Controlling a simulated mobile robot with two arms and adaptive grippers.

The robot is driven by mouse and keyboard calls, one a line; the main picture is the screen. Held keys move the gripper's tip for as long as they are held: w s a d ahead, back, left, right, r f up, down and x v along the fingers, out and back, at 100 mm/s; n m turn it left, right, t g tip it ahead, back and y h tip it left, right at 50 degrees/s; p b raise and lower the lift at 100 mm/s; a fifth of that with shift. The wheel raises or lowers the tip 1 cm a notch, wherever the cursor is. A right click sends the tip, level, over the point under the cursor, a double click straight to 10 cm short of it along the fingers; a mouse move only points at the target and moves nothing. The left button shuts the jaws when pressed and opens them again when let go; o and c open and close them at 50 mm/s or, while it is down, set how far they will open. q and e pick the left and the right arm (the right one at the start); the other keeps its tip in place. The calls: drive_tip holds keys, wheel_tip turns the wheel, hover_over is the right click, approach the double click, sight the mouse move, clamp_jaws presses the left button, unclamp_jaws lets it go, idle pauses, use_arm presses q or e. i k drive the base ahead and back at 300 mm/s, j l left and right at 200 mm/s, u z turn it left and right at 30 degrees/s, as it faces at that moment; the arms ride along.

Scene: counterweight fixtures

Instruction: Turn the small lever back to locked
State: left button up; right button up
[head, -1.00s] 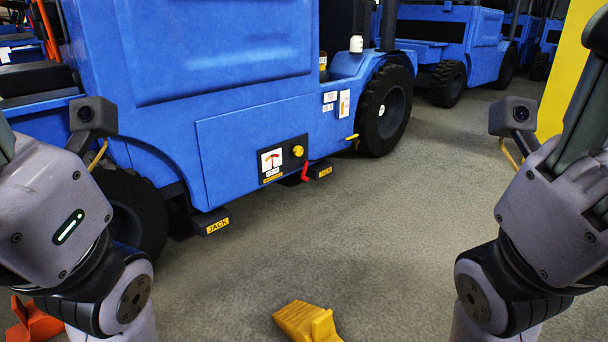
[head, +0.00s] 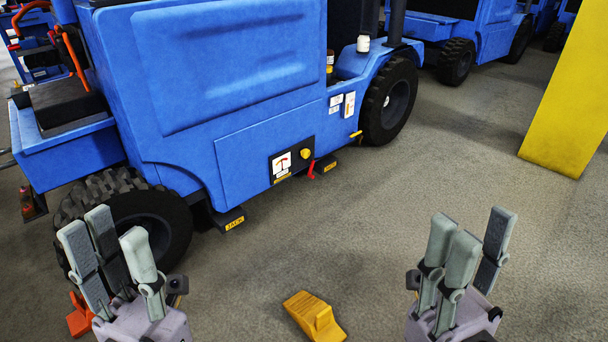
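A blue vehicle (head: 240,85) stands left of centre. Low on its side is a dark control panel (head: 291,161) with a dial and a yellow knob (head: 305,153). A small red lever (head: 311,169) hangs down at the panel's lower right. A small yellow handle (head: 356,134) sticks out further right, near the wheel. I cannot tell which one the task means, and their markings are too small to read. My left gripper (head: 108,230) is open and empty at the lower left, fingers up. My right gripper (head: 474,228) is open and empty at the lower right. Both are apart from the vehicle.
Two black jack feet, one marked JACK (head: 234,221), stick out low from the vehicle. A yellow wheel chock (head: 315,316) lies on the floor between my grippers; an orange one (head: 79,316) is at left. A yellow pillar (head: 566,110) stands right.

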sight(310, 161)
drive_tip(key=i+l+u, duration=0.15)
drive_tip(key=u, duration=0.35)
drive_tip(key=i+l+u, duration=0.1)
drive_tip(key=l+u, duration=0.25)
drive_tip(key=u, duration=0.15)
drive_tip(key=i+l+u, duration=0.1)
drive_tip(key=l+u, duration=0.15)
drive_tip(key=u, duration=0.2)
drive_tip(key=l+u, duration=0.2)
drive_tip(key=l, duration=1)
drive_tip(key=l+u, duration=0.2)
drive_tip(key=l, duration=1)
